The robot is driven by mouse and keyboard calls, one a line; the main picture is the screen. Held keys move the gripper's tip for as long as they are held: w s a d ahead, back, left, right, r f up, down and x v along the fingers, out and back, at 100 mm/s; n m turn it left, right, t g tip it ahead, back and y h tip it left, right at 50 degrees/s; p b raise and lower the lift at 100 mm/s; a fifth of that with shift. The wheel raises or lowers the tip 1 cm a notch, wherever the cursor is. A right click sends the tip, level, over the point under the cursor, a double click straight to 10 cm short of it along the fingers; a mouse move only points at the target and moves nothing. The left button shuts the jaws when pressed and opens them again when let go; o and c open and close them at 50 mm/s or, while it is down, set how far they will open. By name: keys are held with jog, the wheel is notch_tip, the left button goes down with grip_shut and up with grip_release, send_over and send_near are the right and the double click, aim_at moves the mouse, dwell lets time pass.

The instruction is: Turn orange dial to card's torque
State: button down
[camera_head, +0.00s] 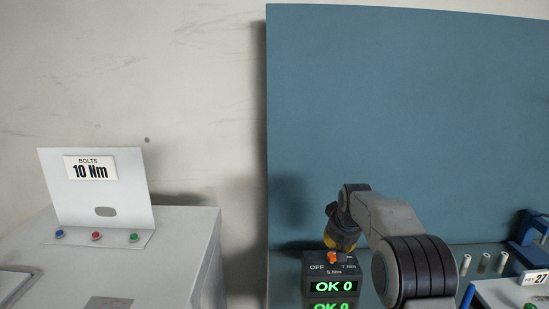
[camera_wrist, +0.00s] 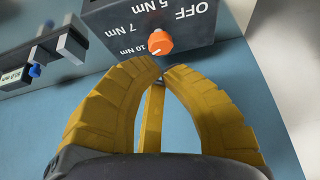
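The white card (camera_head: 90,168) at the left reads "BOLTS 10 Nm". A pale mark on the dial seems to face the 10 Nm label. My gripper (camera_wrist: 162,68) has its yellow fingertips together just short of the dial, with nothing between them. In the head view, my gripper (camera_head: 341,241) is right behind the dial.
The card's metal stand (camera_head: 105,205) has several coloured buttons and stands on a grey cabinet (camera_head: 180,235). Blue fixtures and small pale cylinders (camera_head: 485,262) stand at the right. A blue panel (camera_head: 400,90) rises behind.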

aim_at(333, 262)
notch_tip(333, 262, down, 6)
jog(key=b, duration=0.7)
jog(key=shift+s+a, duration=0.15)
jog(key=shift+f, duration=0.15)
jog(key=shift+w+p, duration=0.55)
jog(key=shift+p, duration=0.2)
dwell(1.6)
jog(key=shift+s, duration=0.15)
dwell(0.4)
jog(key=shift+s+f+b, duration=0.1)
jog(key=shift+s+b, duration=0.05)
jog(key=shift+b, duration=0.2)
notch_tip(333, 262, up, 6)
jog(key=p, duration=0.5)
jog(key=shift+s+r+p, duration=0.1)
jog(key=shift+r+p, duration=0.1)
jog(key=shift+p, duration=0.15)
